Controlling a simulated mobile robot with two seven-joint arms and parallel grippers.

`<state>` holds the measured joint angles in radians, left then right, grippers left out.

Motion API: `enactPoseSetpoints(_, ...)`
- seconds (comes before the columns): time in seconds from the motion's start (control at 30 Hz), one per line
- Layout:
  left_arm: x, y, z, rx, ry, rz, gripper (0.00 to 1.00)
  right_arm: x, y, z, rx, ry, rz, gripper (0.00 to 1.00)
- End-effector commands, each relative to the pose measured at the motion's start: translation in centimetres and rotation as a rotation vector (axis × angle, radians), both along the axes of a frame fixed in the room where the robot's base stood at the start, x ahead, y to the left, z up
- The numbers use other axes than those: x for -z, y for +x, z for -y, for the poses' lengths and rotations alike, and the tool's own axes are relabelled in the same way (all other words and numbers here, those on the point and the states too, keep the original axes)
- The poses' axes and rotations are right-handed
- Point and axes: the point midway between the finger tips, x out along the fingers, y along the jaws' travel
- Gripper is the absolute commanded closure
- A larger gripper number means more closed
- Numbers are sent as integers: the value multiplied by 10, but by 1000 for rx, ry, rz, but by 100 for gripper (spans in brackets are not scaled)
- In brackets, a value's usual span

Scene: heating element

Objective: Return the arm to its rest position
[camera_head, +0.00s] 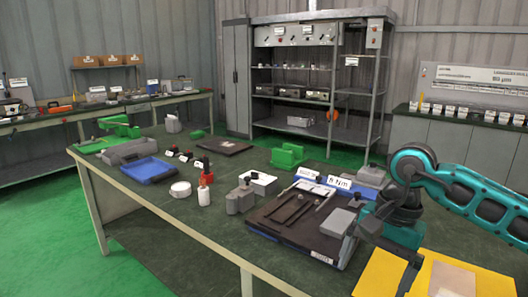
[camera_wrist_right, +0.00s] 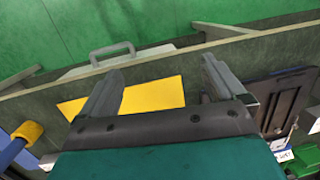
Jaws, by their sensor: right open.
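My teal right arm comes in from the right in the head view, bent over the near right part of the workbench (camera_head: 225,225). Its gripper (camera_head: 402,278) points down beside the dark tray, near a yellow sheet (camera_head: 378,270), and is partly hidden by the wrist. In the right wrist view the two fingers of the gripper (camera_wrist_right: 160,72) are spread apart with nothing between them. The yellow sheet (camera_wrist_right: 150,95) lies below and beyond them. My left gripper is not in view.
A dark tray (camera_head: 270,232) with bars and a grey block (camera_head: 338,222) lies close left of the gripper. Green floor shows beyond the bench edge.

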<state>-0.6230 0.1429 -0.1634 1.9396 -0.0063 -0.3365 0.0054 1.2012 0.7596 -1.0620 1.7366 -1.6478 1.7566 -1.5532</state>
Motion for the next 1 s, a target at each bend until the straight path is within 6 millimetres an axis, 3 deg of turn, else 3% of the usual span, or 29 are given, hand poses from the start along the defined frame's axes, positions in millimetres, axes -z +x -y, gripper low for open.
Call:
enactPoseSetpoints(0.1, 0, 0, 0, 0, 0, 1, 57, 20, -19, -50, 60, 208, -103, 3)
enactPoseSetpoints(0.27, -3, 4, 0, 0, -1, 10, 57, 27, -51, -119, 214, 528, -321, 3)
enactPoseSetpoints(0.4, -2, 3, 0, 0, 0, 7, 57, 11, -74, -173, 442, 841, -624, 3)
enactPoseSetpoints(0.5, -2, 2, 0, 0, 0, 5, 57, -7, -77, -195, 646, 1045, -887, 3)
enactPoseSetpoints(0.63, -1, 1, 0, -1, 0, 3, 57, -23, -64, -199, 945, 1261, -1274, 3)
enactPoseSetpoints(0.73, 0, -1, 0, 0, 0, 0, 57, -21, -45, -185, 1194, 1388, -1597, 3)
enactPoseSetpoints(0.83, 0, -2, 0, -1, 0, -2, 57, -1, -26, -161, 1454, 1482, -1941, 3)
enactPoseSetpoints(0.9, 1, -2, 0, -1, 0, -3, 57, 25, -16, -139, 1641, 1527, -2190, 3)
enactPoseSetpoints(0.93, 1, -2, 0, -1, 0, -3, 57, 38, -14, -129, -1597, -1429, 2134, 3)
enactPoseSetpoints(1.0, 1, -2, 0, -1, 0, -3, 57, 75, -14, -104, -1468, -1197, 1966, 3)
